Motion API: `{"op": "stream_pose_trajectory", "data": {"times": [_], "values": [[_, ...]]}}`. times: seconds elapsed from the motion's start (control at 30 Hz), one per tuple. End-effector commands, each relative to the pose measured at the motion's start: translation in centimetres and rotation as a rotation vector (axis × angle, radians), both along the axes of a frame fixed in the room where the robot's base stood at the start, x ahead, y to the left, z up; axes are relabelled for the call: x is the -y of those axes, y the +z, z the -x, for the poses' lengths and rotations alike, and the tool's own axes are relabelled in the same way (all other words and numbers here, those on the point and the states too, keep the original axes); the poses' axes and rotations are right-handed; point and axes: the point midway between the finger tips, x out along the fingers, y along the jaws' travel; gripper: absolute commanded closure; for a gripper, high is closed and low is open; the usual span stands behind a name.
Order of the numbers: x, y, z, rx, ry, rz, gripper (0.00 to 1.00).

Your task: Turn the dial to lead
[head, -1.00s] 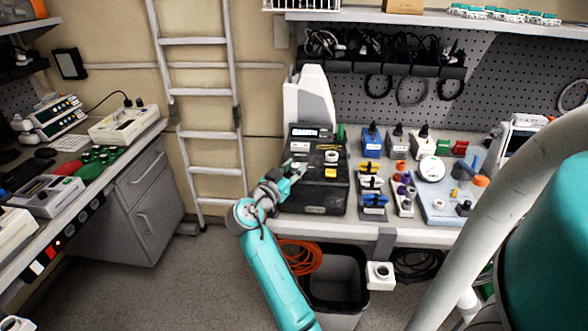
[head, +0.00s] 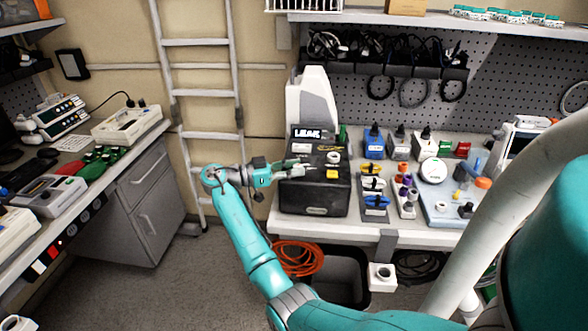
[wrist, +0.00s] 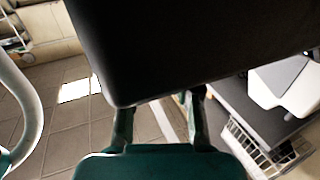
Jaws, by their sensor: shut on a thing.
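The black box (head: 318,199) stands on the bench, with a small lit display (head: 307,133) at its top back. The display shows short white text that looks like "LEAK" or "LEAD", too small to be sure. My gripper (head: 296,171) reaches in from the left, its fingers at the left part of the box's sloping top. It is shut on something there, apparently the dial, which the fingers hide. In the wrist view the box's dark underside or side (wrist: 190,45) covers the fingertips, so the grip itself is hidden.
A white round knob (head: 333,157) and a yellow label (head: 332,174) are on the box right of my fingers. Coloured connectors (head: 372,184) stand to its right. A bin (head: 350,275) and orange cable coil (head: 298,258) are below. A ladder (head: 207,92) stands at left.

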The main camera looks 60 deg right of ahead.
Motion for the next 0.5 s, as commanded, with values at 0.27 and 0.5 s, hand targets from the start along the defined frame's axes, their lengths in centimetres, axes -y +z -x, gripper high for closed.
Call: {"op": "stream_pose_trajectory", "data": {"times": [0.27,0.5], "values": [[0.07,-0.09,-0.1,-0.001,-0.097,-0.003,1.0],[0.09,-0.12,-0.1,-0.001,-0.118,-0.002,1.0]]}}
